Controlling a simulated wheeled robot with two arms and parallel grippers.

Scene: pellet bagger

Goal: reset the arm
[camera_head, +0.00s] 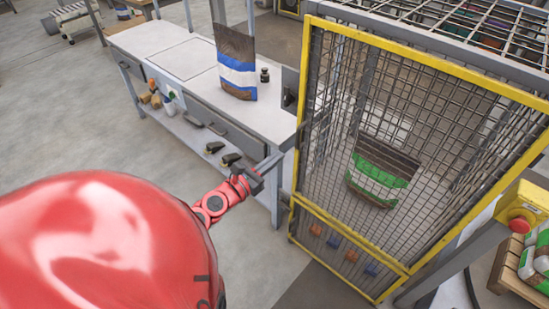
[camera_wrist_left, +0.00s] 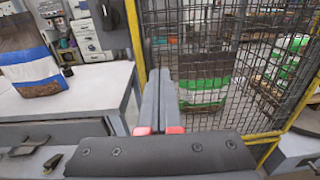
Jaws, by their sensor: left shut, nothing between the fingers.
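My left gripper (camera_head: 268,163) is at the end of the red arm, in front of the workbench's near right corner and left of the yellow-framed mesh cage door (camera_head: 360,160). In the left wrist view its two grey fingers (camera_wrist_left: 158,100) lie together with nothing between them. They point toward the cage's yellow post. The gripper looks clear of the bench and the mesh. My right gripper shows in neither view.
The workbench (camera_head: 180,60) bears a brown, white and blue bag (camera_head: 237,65) and a small dark bottle (camera_head: 264,75). A green and brown bag (camera_head: 378,175) is behind the mesh. A red button (camera_head: 520,225) sits on a yellow box at right. Open floor (camera_head: 60,130) lies left.

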